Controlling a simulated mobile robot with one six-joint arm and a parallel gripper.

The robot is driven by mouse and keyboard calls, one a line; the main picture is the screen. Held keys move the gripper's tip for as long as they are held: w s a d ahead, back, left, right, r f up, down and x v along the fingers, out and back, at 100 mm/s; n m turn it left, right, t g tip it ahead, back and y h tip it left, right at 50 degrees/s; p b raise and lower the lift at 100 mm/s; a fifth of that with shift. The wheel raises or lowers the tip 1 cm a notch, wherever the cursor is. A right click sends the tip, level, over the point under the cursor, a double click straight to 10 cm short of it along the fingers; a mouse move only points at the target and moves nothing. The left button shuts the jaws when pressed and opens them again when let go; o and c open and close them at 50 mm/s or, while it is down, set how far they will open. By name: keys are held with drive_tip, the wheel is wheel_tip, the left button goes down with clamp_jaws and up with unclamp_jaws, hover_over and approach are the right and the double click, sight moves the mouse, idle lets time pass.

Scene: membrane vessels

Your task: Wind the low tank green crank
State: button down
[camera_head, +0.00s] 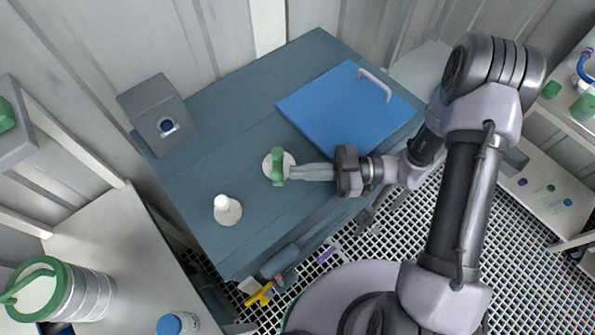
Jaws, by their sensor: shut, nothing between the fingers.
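A small green crank (278,168) stands on a round white base on top of the low blue-grey tank (205,185). My gripper (294,172) reaches in from the right, just above or beside the crank. Its fingers are shut with nothing between them, and the tips are at the crank's right edge. I cannot tell whether they touch it. The right part of the white base is partly hidden by the fingers.
A blue lid (335,105) with a pale handle lies behind my gripper. A white knob (226,208) stands front left, and a grey box (158,115) at the back left. A silver vessel with a green rim (88,296) stands lower left. Grated floor lies in front.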

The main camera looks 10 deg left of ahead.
sight(277, 165)
drive_tip(key=shift+s+a, duration=0.1)
drive_tip(key=shift+a, duration=0.45)
drive_tip(key=shift+s+a+r+m+t+p, duration=0.15)
drive_tip(key=shift+s+m+t+p, duration=0.15)
drive_tip(key=shift+m+t+p, duration=0.5)
drive_tip(key=t, duration=0.1)
drive_tip(key=m+t+p, duration=0.1)
drive_tip(key=t+p, duration=0.1)
drive_tip(key=shift+s+a+m, duration=0.3)
drive_tip(key=shift+s+a, duration=0.05)
drive_tip(key=shift+s, duration=0.05)
drive_tip(key=shift+s+a+p, duration=0.3)
drive_tip(key=shift+a+p, duration=0.15)
drive_tip(key=shift+p, duration=0.2)
drive_tip(key=shift+s+a, duration=0.15)
drive_tip(key=shift+a, duration=0.05)
